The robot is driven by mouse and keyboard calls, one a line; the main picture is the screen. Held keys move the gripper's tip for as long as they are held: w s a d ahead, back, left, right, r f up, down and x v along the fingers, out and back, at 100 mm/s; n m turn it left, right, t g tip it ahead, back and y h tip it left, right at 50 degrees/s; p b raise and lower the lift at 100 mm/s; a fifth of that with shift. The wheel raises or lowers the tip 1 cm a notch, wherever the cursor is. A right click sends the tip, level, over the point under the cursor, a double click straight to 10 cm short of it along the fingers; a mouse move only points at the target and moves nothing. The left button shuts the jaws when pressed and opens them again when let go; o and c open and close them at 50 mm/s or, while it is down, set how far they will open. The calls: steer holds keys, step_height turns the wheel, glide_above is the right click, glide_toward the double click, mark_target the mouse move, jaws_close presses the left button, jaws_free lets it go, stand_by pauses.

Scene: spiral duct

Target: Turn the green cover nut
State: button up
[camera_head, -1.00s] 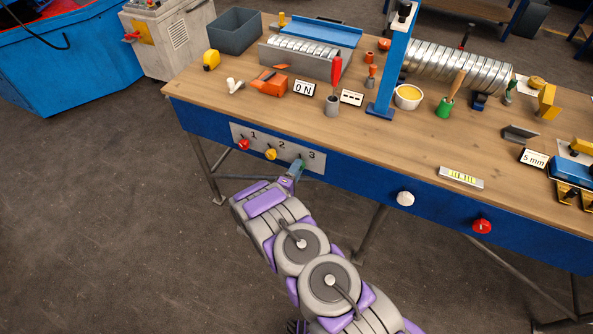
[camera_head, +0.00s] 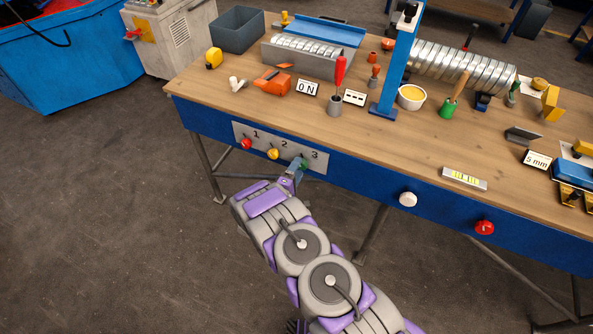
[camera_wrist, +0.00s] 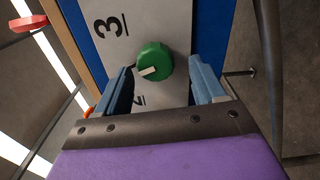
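The green cover nut (camera_wrist: 154,61) is a round green knob with a pale mark, on a light panel (camera_wrist: 146,18) beside the number 3. In the head view it is mostly hidden behind my gripper (camera_head: 298,167), which reaches the panel on the bench's blue front. In the wrist view my gripper (camera_wrist: 163,88) is open. One blue finger is on each side of the nut's lower part, with a visible gap at the right. The left finger is close to the nut; I cannot tell if it touches.
A red knob (camera_head: 246,144) and a yellow knob (camera_head: 272,154) are to the left on the same panel. A white knob (camera_head: 408,199) and a red knob (camera_head: 484,228) are on the bench front to the right. Tools crowd the wooden top (camera_head: 400,140). The floor in front is clear.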

steer(key=shift+d, duration=0.15)
steer(key=shift+s+r, duration=0.1)
steer(key=shift+s, duration=0.45)
steer(key=p+v, duration=0.3)
steer(key=v, duration=1.3)
steer(key=shift+a, duration=0.3)
